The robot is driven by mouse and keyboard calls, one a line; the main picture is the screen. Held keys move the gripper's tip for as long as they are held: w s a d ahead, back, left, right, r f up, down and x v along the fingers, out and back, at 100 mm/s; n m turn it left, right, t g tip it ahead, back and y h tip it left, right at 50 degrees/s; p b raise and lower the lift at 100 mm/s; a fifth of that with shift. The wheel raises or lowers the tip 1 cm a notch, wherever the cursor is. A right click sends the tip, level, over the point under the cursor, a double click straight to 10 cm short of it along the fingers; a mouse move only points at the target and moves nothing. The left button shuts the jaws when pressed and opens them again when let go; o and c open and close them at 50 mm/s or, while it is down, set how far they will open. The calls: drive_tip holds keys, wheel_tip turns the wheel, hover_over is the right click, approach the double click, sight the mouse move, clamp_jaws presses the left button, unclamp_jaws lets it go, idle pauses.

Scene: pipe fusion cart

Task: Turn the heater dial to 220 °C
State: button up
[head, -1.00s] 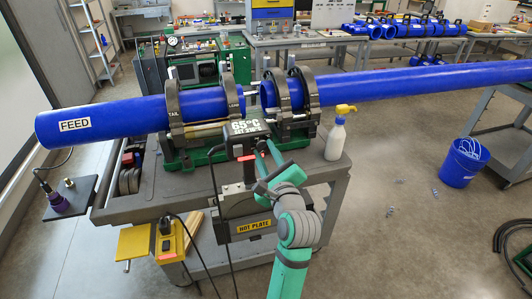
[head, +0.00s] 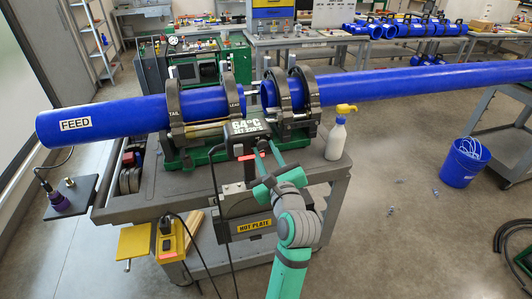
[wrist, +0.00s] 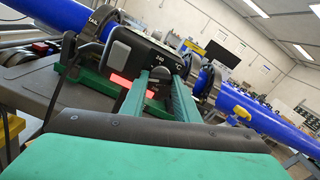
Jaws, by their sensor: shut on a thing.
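The heater's control box (head: 236,150) stands on top of the hot plate holder, in front of the pipe clamps. Its display (head: 246,127) reads 64 °C; the smaller set line below is blurred and seems to read about 220 °C. My gripper (head: 266,147) reaches up to the box's front from below right. In the wrist view, my gripper (wrist: 158,73) has both teal fingers against the face of the control box (wrist: 122,48), closed on the dial. The dial is mostly hidden between the fingertips. Scale marks, including one like 240 and a °C sign, show above it.
Blue pipes (head: 110,120) lie in the clamps (head: 230,95) just behind the box. A spray bottle (head: 336,138) stands to the right on the grey cart (head: 130,207). The hot plate holder (head: 254,226) is below. A cable hangs left of my arm.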

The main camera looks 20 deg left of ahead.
drive_tip(key=o, duration=1)
drive_tip(key=shift+o, duration=0.2)
drive_tip(key=shift+s, duration=0.1)
drive_tip(key=v, duration=1)
drive_tip(key=shift+s+d, duration=0.25)
drive_tip(key=shift+f, duration=0.1)
